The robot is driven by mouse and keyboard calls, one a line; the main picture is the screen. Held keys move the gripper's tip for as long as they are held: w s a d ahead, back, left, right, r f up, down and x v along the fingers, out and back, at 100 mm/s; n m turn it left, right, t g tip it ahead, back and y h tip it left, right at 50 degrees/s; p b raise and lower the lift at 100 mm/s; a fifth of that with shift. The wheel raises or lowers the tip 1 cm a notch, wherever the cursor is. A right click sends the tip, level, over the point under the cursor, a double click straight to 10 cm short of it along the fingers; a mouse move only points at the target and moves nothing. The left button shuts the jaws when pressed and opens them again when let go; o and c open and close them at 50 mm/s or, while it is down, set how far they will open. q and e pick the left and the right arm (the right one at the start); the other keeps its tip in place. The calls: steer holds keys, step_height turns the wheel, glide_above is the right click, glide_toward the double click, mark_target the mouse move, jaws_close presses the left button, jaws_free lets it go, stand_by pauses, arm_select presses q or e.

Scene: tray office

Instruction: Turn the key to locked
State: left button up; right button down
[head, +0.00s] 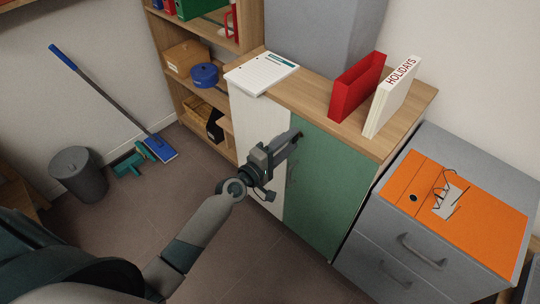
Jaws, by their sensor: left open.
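The cabinet has a white door (249,128) on the left and a green door (327,190) on the right, under a wooden top. My left gripper (292,139) is at the upper left part of the green door, near the seam between the doors. Its jaws are open. A small dark spot shows at the fingertips, where the lock may be. The key cannot be made out, and whether the fingers touch it cannot be told. My right gripper is not in view.
A grey drawer unit (398,246) with an orange folder (440,220) is at right.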

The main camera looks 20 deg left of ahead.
arm_select(q)
steer(key=b+v, duration=0.2)
steer(key=v, duration=1.5)
steer(key=shift+b, duration=0.4)
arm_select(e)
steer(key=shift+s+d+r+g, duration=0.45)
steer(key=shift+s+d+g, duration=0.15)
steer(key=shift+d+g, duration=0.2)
arm_select(q)
steer(key=s+d+f+m+g+y+p, duration=0.1)
steer(key=s+f+m+g+y, duration=0.2)
steer(key=f, duration=1)
steer(key=s+d+f+m+g+p, duration=0.1)
steer(key=s+f+m+g+p, duration=0.3)
steer(key=f, duration=0.9)
steer(key=s+d+f+m+g+y, duration=0.1)
steer(key=s+d+f+m+g, duration=0.1)
steer(key=s+f+m, duration=0.2)
steer(key=s+d+f+m+g+y, duration=0.1)
steer(key=s+f+m, duration=0.4)
steer(key=s+f, duration=0.6)
step_height(320, 180, down, 2)
steer(key=shift+s+d+f+m+g, duration=0.2)
steer(key=shift+d+f+m+g, duration=0.1)
steer(key=shift+d+g, duration=0.45)
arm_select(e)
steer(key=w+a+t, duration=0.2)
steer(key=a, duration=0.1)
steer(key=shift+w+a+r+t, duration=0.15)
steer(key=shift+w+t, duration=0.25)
